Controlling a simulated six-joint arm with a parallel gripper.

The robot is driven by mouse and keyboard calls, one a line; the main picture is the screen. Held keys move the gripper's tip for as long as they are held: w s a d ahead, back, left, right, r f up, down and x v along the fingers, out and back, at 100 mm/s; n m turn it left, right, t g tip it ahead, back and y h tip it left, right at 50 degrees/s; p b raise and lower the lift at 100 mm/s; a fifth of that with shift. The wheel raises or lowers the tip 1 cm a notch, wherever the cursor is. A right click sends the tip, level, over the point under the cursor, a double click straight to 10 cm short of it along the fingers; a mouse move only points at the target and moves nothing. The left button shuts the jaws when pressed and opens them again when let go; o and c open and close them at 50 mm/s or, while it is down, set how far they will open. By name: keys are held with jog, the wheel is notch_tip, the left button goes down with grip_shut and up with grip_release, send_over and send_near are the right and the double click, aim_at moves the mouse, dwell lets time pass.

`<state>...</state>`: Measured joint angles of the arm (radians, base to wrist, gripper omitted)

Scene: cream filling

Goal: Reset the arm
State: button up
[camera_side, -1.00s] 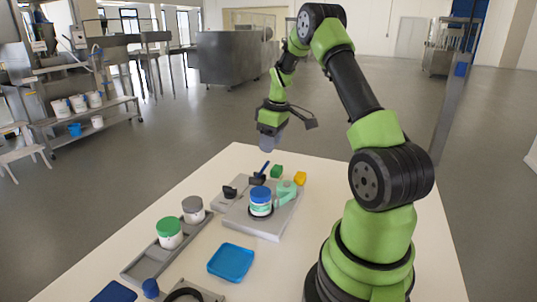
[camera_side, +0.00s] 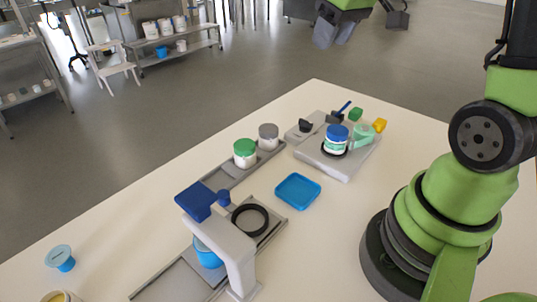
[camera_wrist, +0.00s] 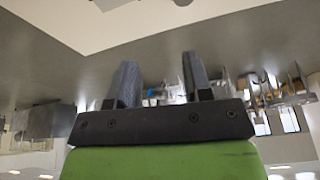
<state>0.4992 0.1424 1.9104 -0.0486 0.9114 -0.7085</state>
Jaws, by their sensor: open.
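My gripper (camera_side: 333,36) hangs at the top edge of the side view, raised beyond the far end of the table and clear of everything on it. In the wrist view my gripper (camera_wrist: 158,68) shows two grey fingers standing well apart with nothing between them. Most of my upper arm is cut off by the top of the side view.
A white table (camera_side: 130,215) holds a grey platform with a blue-lidded jar (camera_side: 337,132). Beside it are a green-lidded jar (camera_side: 245,147), a grey-lidded jar (camera_side: 268,131), a blue tray (camera_side: 298,191) and a white stand with a blue top (camera_side: 198,200).

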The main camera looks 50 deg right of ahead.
jog(key=s+a+r+m+t+y, duration=0.2)
jog(key=s+a+r+t, duration=0.1)
jog(key=s+a, duration=1)
jog(key=shift+s+a+r, duration=0.2)
jog(key=shift+a+r, duration=0.2)
jog(key=shift+a, duration=0.7)
